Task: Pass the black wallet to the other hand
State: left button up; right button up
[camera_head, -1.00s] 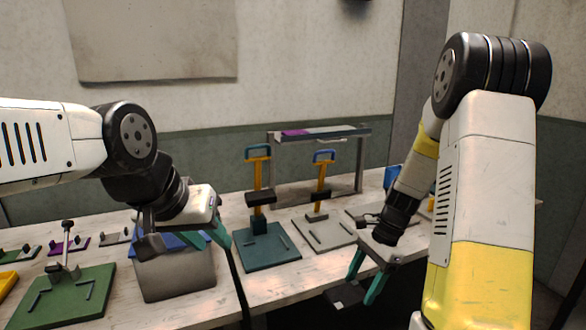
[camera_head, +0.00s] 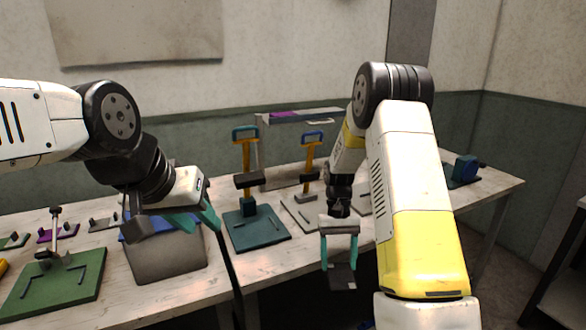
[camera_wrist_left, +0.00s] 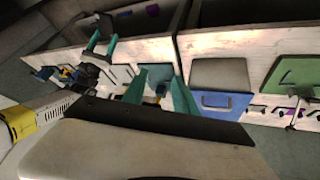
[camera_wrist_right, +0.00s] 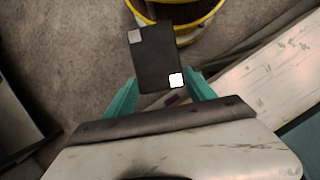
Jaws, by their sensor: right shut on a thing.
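The black wallet (camera_head: 342,277) is a flat dark piece held between the fingertips of my right gripper (camera_head: 340,264), in front of the bench edge. In the right wrist view the wallet (camera_wrist_right: 156,58) extends out beyond the two teal fingers and shows one pale square and one white square. My left gripper (camera_head: 196,217) is above the grey box at the bench's front edge, to the left of the wallet. Its teal fingers also show in the left wrist view (camera_wrist_left: 160,90), spread apart with nothing between them.
A grey box with a blue top (camera_head: 165,260) stands under my left gripper. A teal press (camera_head: 255,233) and a similar grey press (camera_head: 310,208) stand on the bench. A green plate fixture (camera_head: 55,285) is at left. A yellow-rimmed round container (camera_wrist_right: 185,25) shows beyond the wallet.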

pick_arm(q)
jog(key=o, duration=0.7)
jog(key=shift+w, duration=0.1)
jog(key=shift+c, duration=0.2)
jog(key=o, duration=0.6)
jog(key=shift+w+d+f+g, duration=0.2)
jog(key=shift+w+d, duration=0.1)
jog(key=shift+w, duration=0.2)
jog(key=shift+w+d+f+g, duration=0.1)
jog(key=shift+w+d+f, duration=0.15)
jog(key=shift+w, duration=0.25)
jog(key=shift+c, duration=0.2)
jog(key=w+d+f+n+g+y, duration=0.1)
jog(key=w+d+f, duration=0.45)
jog(key=d, duration=0.25)
jog(key=w+d+f+y, duration=0.2)
jog(key=w+d+f, duration=0.3)
jog(key=d, duration=0.4)
jog(key=w+x, duration=0.1)
jog(key=x, duration=0.5)
jog(key=shift+a+r, duration=0.15)
jog(key=shift+a, duration=0.05)
pick_arm(e)
jog(key=w+a+r+n, duration=0.1)
jog(key=w+a+r, duration=0.1)
jog(key=a+r, duration=0.9)
jog(key=shift+w+a+r, duration=0.15)
jog(key=shift+a+r, duration=0.05)
jog(key=shift+a, duration=0.9)
